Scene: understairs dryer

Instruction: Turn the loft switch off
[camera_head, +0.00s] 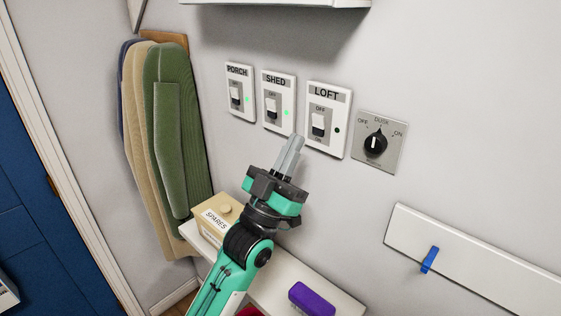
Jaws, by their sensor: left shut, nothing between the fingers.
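The loft switch (318,124) is a white rocker on a white wall plate labelled LOFT, with OFF printed above it and ON below. The small lamp (337,130) on this plate is dark, while the lamps on the PORCH and SHED plates glow green. My left gripper (293,143) is shut and empty. Its fingertips point up toward the wall, just below and left of the loft switch in the picture. I cannot tell whether they touch the wall. My right gripper is not in view.
The SHED switch (272,106) and PORCH switch (236,95) are to the left. A rotary dial (375,143) is to the right. Below are a shelf (270,277), a SPARES box (215,219) and a purple item (312,299). A blue hook (429,260) sticks out at right.

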